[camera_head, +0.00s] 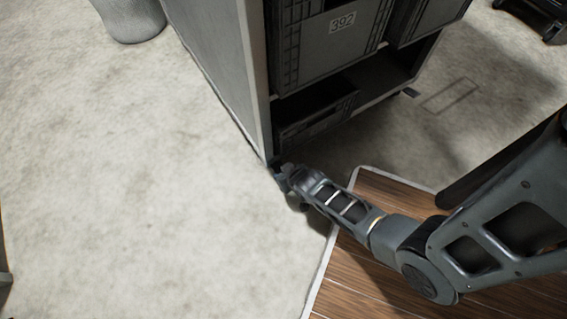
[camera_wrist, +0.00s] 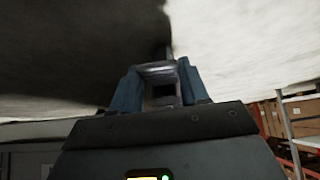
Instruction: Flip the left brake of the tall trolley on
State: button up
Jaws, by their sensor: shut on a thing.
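The tall trolley (camera_head: 258,85) is a grey upright unit holding dark crates, at the top middle of the head view. My gripper (camera_head: 279,168) is low at its near left bottom corner, close to the floor. In the wrist view my gripper (camera_wrist: 160,82) has its two blue-grey fingers closed around a small grey part, which I take as the left brake (camera_wrist: 160,71). The brake is hidden behind my gripper in the head view, and its tilt cannot be told. A small dark part (camera_head: 410,92), perhaps the right brake, sticks out at the trolley's right bottom corner.
A crate labelled 392 (camera_head: 330,45) sits in the trolley above a lower crate (camera_head: 315,112). A grey round bin (camera_head: 132,18) stands at the top left. Wooden flooring (camera_head: 375,190) lies at the lower right. The pale floor (camera_head: 130,180) on the left is clear.

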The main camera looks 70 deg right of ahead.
jog(key=shift+s+f+t+h+b, duration=0.1)
jog(key=shift+f+t+h+b, duration=0.45)
jog(key=shift+b, duration=0.25)
jog(key=shift+f+t+h, duration=0.2)
jog(key=shift+t+h, duration=0.05)
jog(key=shift+t, duration=0.2)
jog(key=shift+f, duration=0.1)
jog(key=o, duration=1.1)
jog(key=shift+c, duration=0.2)
jog(key=shift+a, duration=0.1)
jog(key=p+v, duration=0.3)
jog(key=v, duration=0.4)
jog(key=shift+s+a+p, duration=0.15)
jog(key=shift+s+p, duration=0.15)
